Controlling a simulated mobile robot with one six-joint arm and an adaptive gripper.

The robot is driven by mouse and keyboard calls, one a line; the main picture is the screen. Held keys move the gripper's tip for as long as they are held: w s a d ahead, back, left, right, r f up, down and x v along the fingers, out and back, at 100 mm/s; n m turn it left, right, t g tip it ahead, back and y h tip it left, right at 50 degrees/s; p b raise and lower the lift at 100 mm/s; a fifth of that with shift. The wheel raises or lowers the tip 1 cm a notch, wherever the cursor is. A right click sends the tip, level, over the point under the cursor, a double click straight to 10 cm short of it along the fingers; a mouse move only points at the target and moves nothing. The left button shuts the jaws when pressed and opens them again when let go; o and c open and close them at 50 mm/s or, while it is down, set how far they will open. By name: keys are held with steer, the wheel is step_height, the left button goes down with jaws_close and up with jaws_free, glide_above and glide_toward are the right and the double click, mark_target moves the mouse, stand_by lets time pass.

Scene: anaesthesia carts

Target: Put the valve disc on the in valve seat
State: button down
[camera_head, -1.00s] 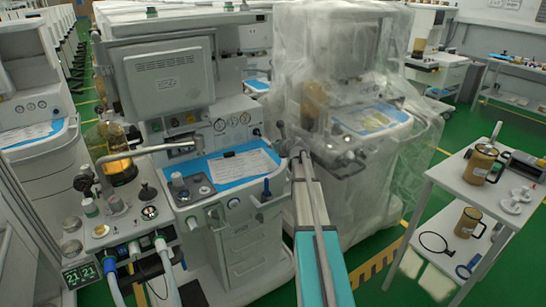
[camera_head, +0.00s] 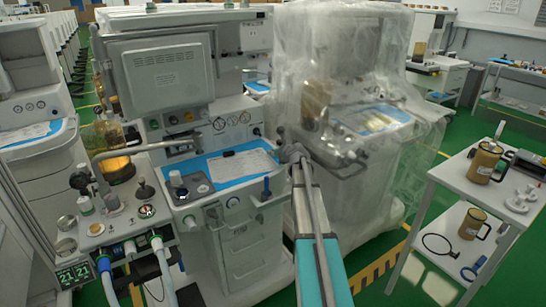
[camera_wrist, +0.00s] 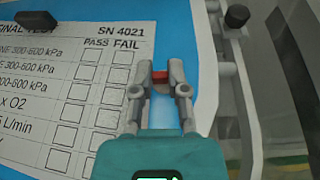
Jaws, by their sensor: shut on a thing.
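In the wrist view my gripper (camera_wrist: 160,76) is shut on a small red piece (camera_wrist: 160,77), which I take to be the valve disc; little of it shows between the fingertips. The gripper is over the blue mat, beside the right edge of the printed test sheet (camera_wrist: 85,90). In the head view my arm reaches toward the anaesthesia machine, and I cannot make out the fingers or the held piece. I cannot tell which fitting is the in valve seat.
An amber canister (camera_head: 118,168) and a grey pipe (camera_head: 150,149) stand over the breathing unit, with hoses below. A plastic-covered machine (camera_head: 345,100) stands just right of my arm. A white trolley (camera_head: 455,178) with brown jugs (camera_head: 484,161) is at the right.

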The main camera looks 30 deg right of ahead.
steer(key=shift+f, duration=0.25)
steer(key=c, duration=0.6)
jaws_free()
steer(key=shift+c, duration=0.2)
steer(key=shift+r, duration=0.25)
steer(key=p+v, duration=0.4)
steer(key=v, duration=0.8)
steer(key=shift+p, duration=0.35)
steer(key=shift+c, duration=0.2)
